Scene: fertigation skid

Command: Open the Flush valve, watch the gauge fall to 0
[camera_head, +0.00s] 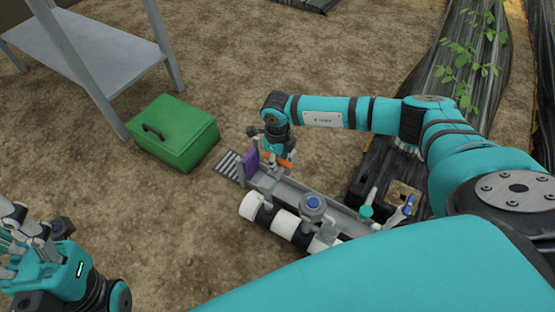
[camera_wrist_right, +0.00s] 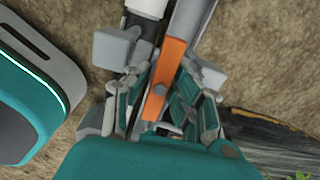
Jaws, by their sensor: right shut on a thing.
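My right gripper (camera_head: 277,157) reaches down over the left end of the skid (camera_head: 345,210). It is shut on an orange lever handle (camera_head: 284,164), likely the Flush valve's. In the right wrist view the orange handle (camera_wrist_right: 170,68) lies between the finger pads of the right gripper (camera_wrist_right: 161,85). The valve body is mostly hidden by the fingers. I cannot make out a gauge dial or its reading. My left gripper (camera_head: 28,228) is at the lower left, away from the skid; its finger opening is unclear.
The skid also carries a purple plate (camera_head: 250,165), a round blue-topped fitting (camera_head: 313,203), white and black pipe (camera_head: 284,224) and a blue lever (camera_head: 408,205). A green box (camera_head: 175,133) and a grey table (camera_head: 85,55) stand to the left. Bare soil lies between.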

